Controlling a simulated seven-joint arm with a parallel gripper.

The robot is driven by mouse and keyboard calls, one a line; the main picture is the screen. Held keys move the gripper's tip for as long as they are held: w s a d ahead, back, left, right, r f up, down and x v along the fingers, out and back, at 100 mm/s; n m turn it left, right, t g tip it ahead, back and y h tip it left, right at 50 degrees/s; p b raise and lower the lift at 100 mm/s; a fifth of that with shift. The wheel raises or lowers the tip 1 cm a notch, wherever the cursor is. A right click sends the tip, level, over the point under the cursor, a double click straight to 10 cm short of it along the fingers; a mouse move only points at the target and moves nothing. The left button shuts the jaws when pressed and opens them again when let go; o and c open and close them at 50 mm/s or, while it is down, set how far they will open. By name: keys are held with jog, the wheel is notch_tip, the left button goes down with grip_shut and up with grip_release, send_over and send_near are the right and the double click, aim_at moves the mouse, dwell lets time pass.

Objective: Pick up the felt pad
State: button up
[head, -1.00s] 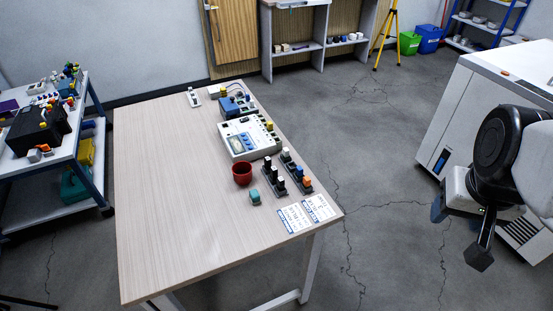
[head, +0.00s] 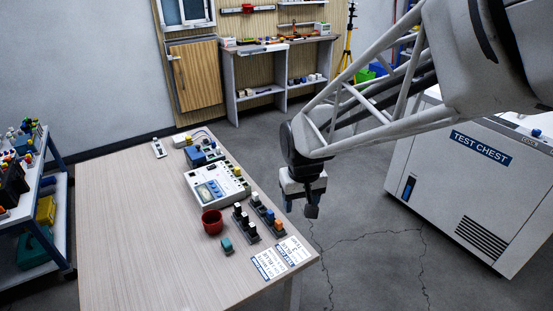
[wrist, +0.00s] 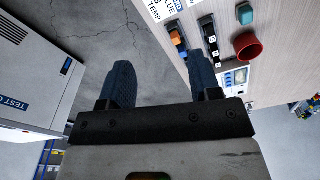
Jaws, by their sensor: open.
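A small teal block (head: 227,246), probably the felt pad, lies on the table's near right part, in front of the red cup (head: 212,222). It also shows at the top of the wrist view (wrist: 245,14), right of the fingers. My gripper (head: 299,207) is above the floor just off the table's right edge, to the right of and higher than the block. In the wrist view my gripper (wrist: 161,66) has its two fingers wide apart with nothing between them.
Two dark racks with coloured pieces (head: 268,220) stand between the block and my gripper. Printed cards (head: 281,258) lie at the near right corner. A white meter box (head: 216,186) is behind the cup. The table's left side (head: 130,225) is clear. A test chest (head: 470,190) stands right.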

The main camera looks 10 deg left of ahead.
jog(key=w+a+f+n, duration=0.1)
jog(key=a+f, duration=0.2)
jog(key=a, duration=0.3)
jog(key=a+f+n, duration=0.1)
jog(key=a+f, duration=0.3)
jog(key=a, duration=0.1)
jog(key=n+g, duration=0.1)
send_over(226, 242)
notch_tip(226, 242, down, 7)
jog(key=shift+r, duration=0.2)
jog(key=shift+f, duration=0.1)
jog(key=shift+f, duration=1.2)
jog(key=shift+f, duration=0.1)
jog(key=shift+f, duration=2.5)
